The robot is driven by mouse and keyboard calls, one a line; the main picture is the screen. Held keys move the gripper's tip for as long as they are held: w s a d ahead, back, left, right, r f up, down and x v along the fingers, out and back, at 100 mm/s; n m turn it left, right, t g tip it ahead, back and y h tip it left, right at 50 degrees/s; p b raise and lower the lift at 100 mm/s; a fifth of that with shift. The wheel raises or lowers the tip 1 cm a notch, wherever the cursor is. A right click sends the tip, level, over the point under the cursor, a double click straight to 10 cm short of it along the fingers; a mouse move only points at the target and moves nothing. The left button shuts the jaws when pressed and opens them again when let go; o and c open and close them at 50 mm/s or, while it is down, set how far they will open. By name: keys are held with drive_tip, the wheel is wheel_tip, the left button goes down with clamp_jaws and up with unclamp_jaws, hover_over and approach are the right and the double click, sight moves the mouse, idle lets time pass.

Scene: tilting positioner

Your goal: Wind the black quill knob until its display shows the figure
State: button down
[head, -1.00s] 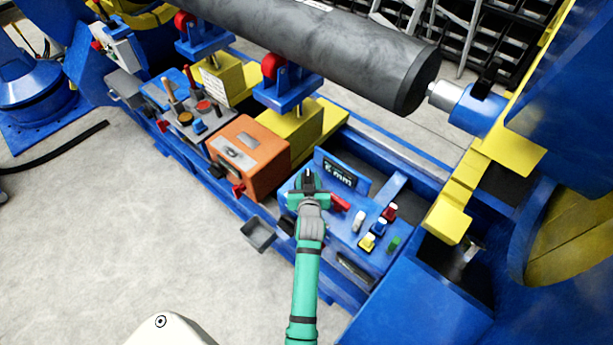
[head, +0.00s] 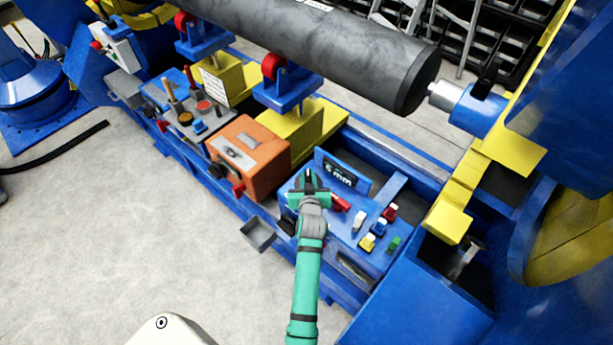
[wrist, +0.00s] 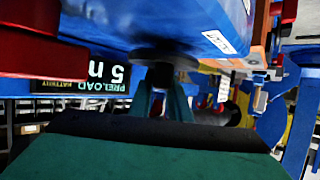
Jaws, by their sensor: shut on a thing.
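The black quill knob (wrist: 163,57) shows in the wrist view as a dark round disc with a stem below the blue panel. My gripper (head: 309,184) is at the blue control box (head: 345,226), and in the wrist view its two green fingers (wrist: 160,98) are shut on the knob. In the head view the gripper mostly hides the knob. The display (head: 339,174) behind the gripper shows a single figure and "mm"; the figure looks like 5 or 6. The display also shows, partly cut off, in the wrist view (wrist: 100,73).
A red lever (head: 341,202) is close to the right of my gripper. Several coloured switches (head: 378,228) stand further right on the box. An orange box (head: 250,155) is on the left. A thick grey cylinder (head: 340,50) lies above on rollers.

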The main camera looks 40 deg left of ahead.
drive_tip(key=shift+d+f+n+g, duration=0.25)
drive_tip(key=shift+d+n+g, duration=0.05)
drive_tip(key=shift+d, duration=0.05)
drive_tip(key=shift+n+g+y, duration=0.9)
drive_tip(key=shift+y, duration=0.1)
drive_tip(key=shift+a+n+g+y, duration=0.1)
drive_tip(key=shift+n+g+y, duration=0.3)
drive_tip(key=shift+n+g, duration=0.15)
drive_tip(key=shift+a, duration=0.1)
drive_tip(key=c, duration=1.8)
unclamp_jaws()
drive_tip(key=shift+o, duration=0.8)
drive_tip(key=shift+r, duration=0.1)
drive_tip(key=shift+w, duration=0.1)
drive_tip(key=v, duration=1)
drive_tip(key=shift+s+d+r, duration=0.1)
drive_tip(key=shift+s+d, duration=0.2)
